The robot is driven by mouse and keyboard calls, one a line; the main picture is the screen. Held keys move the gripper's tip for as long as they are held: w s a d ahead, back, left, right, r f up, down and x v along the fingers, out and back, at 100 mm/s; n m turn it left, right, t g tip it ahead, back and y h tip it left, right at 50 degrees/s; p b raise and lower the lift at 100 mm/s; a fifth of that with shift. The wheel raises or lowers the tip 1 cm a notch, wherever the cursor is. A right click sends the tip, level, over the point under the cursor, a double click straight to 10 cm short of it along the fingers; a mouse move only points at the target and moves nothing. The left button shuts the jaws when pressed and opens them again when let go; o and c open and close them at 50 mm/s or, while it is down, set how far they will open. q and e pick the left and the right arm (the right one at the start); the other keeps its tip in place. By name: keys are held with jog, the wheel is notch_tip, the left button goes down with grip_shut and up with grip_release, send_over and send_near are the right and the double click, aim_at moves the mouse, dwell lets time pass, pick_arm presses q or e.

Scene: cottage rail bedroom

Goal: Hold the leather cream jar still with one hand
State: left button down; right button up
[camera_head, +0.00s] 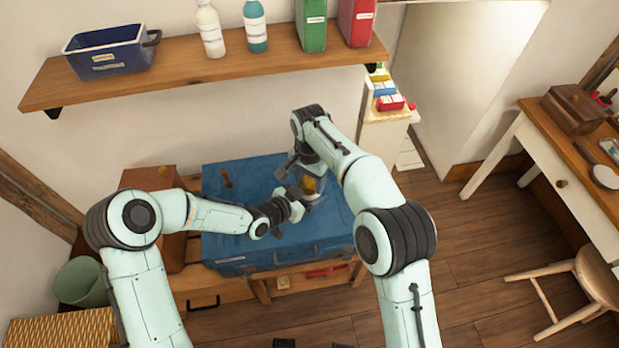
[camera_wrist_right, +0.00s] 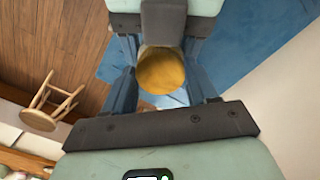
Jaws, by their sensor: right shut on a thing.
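The leather cream jar (camera_head: 309,185) is small, with a round amber-brown lid on top. It stands upright over the blue chest (camera_head: 232,205), and its lid shows between fingers in the right wrist view (camera_wrist_right: 161,73). My right gripper (camera_wrist_right: 166,84) is shut on the jar, with one finger on each side; the jar's lower part is mostly hidden. My left gripper (camera_head: 297,196) is close beside the jar from the left, facing my right gripper. Its fingers seem to lie either side of the jar, but whether they touch it is unclear.
A wall shelf (camera_head: 180,75) above holds a blue bin (camera_head: 110,55), bottles and binders. A wooden box stands left of the chest. A desk (camera_head: 560,165) and a stool (camera_head: 590,275) are at the right. The floor between is clear.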

jog(key=n, duration=0.3)
jog(key=shift+a+r, duration=0.1)
jog(key=shift+a, duration=0.05)
jog(key=o, duration=1.2)
jog(key=shift+c, duration=0.2)
